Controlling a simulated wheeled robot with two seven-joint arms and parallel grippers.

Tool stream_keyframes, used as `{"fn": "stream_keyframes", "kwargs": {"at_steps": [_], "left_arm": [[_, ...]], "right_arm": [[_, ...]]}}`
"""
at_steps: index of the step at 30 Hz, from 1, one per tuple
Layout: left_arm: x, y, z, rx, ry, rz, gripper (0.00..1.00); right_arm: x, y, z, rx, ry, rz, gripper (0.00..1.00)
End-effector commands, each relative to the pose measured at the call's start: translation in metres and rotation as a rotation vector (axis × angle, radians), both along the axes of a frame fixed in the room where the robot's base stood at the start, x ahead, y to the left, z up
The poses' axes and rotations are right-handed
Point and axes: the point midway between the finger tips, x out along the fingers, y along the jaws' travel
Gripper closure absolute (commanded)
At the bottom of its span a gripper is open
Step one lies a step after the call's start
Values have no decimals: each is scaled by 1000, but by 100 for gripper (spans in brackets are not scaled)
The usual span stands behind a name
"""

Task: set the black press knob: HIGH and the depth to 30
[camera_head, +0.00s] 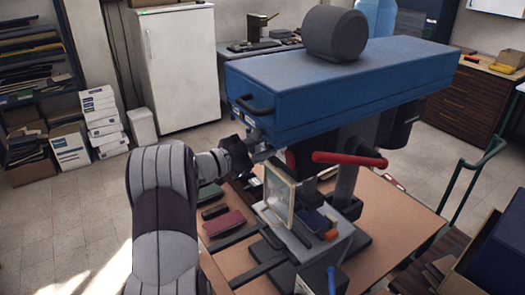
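The press has a long blue head (345,85) above a grey base (285,255) on a brown table. My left gripper (262,153) reaches the head's near left end, by small metal fittings under a black handle (256,106). Its fingers are too small and dark against the press to show whether they are open or shut, or touching anything. I cannot clearly make out the black press knob or its HIGH mark there. No depth scale or number 30 is readable. My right gripper is not in view.
A red-gripped lever (350,160) sticks out below the head. A clear framed guard (279,194) stands on the base. Dark red and green covers (223,223) lie left of it. Open boxes (480,250) stand at the right.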

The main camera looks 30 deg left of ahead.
Motion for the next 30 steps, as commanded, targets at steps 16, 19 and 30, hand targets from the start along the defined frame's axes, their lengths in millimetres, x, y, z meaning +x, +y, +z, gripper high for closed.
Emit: {"fn": "stream_keyframes", "kwargs": {"at_steps": [16,19,30], "left_arm": [[0,0,0,1,0,0,39],[0,0,0,1,0,0,39],[-65,33,-4,3,-1,6,39]], "right_arm": [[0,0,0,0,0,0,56],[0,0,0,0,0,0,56],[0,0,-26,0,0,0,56]]}}
